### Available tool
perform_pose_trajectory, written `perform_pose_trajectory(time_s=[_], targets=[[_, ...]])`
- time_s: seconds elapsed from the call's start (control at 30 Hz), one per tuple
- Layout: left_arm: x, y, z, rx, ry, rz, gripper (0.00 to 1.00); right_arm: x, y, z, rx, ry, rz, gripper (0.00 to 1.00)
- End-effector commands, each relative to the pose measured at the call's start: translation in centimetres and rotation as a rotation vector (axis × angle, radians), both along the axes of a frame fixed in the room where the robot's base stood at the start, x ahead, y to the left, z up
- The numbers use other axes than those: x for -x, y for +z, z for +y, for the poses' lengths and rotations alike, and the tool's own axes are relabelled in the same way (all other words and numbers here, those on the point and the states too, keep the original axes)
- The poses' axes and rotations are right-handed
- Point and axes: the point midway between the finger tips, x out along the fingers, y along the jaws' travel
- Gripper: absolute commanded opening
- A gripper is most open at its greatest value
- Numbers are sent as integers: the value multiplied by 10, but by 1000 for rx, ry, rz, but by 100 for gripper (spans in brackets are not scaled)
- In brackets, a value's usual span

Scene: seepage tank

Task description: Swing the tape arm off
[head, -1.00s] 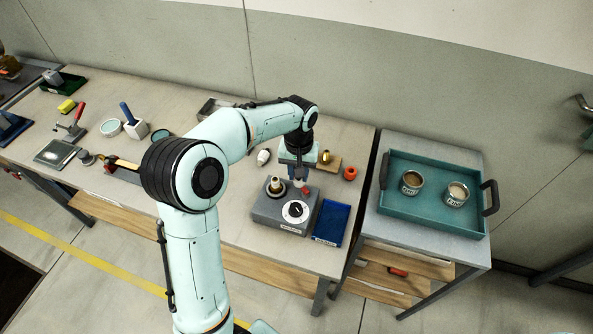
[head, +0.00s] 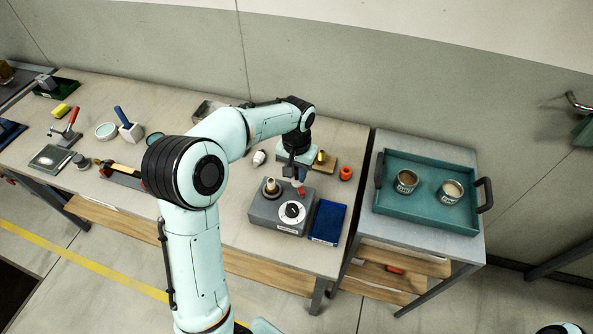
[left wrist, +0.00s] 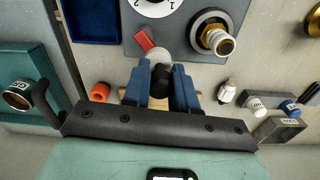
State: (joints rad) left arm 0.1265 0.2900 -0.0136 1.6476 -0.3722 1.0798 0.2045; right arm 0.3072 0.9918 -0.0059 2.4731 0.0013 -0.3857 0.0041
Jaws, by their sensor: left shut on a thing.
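A grey box (head: 260,212) with a white dial (head: 292,212) and a brass fitting (head: 271,186) stands near the bench's front right corner. A small red tab (head: 300,190) shows at its back edge and also in the left wrist view (left wrist: 145,39), beside a pale round piece (left wrist: 155,56). My left gripper (head: 293,175) is low behind the box. In the left wrist view its blue fingers (left wrist: 162,86) are shut on a black knob (left wrist: 161,77) beside the pale piece. I cannot tell clearly which part is the tape arm. My right gripper is not in view.
A blue tray (head: 328,221) lies right of the box. An orange-red ring (head: 346,174) and a wooden board (head: 326,166) are behind it. A teal tray (head: 420,214) with two cans stands on the side table. Several tools lie on the bench's left.

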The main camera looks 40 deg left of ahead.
Motion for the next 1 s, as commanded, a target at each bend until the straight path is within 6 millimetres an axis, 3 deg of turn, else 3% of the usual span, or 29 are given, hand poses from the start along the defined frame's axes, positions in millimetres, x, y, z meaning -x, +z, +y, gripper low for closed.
perform_pose_trajectory(time_s=[0.03,0.1,0.47,0.57,1.0], targets=[[-1,1,0,-1,-2,-4,33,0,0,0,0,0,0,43],[-1,1,0,-1,-2,-3,52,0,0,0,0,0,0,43],[-1,5,0,-1,0,-3,52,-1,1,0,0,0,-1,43],[-1,17,0,0,0,-6,52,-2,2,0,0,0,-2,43],[-2,111,-1,0,-2,-8,52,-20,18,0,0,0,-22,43]])
